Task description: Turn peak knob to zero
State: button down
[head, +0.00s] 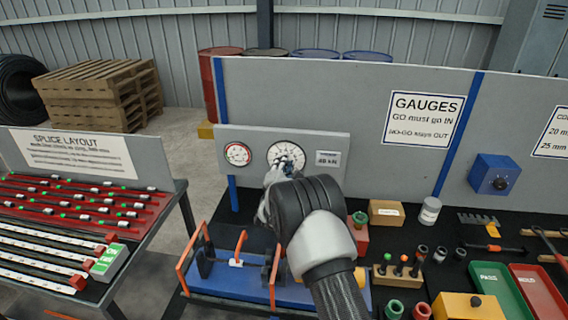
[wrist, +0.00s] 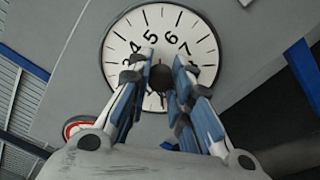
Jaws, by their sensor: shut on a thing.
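The large white dial (head: 286,153) sits on a grey gauge panel (head: 332,142). In the wrist view the dial (wrist: 124,44) fills the upper middle, with black numerals showing along its top. A dark round peak knob (wrist: 164,84) is at its centre, between my fingers. My gripper (wrist: 163,74) is shut on the knob from both sides. A thin red line shows just below the knob, between the fingers. The fingers hide the lower numerals. In the head view my gripper (head: 284,167) reaches the dial, and my wrist covers the area below it.
A small red-rimmed gauge (head: 238,154) is left of the dial, and a kN label (head: 328,158) is right. Below stands a blue rig (head: 225,278) with orange bars. Tools, boxes and a red tray (head: 540,290) crowd the bench at right.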

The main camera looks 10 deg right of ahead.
jog(key=shift+n, duration=0.3)
dwell(0.4)
jog(key=c, duration=1.4)
grip_release()
jog(key=shift+c, duration=0.2)
jog(key=shift+s, duration=0.1)
jog(key=v, duration=1.1)
jog(key=shift+s, duration=0.35)
jog(key=shift+a, duration=0.15)
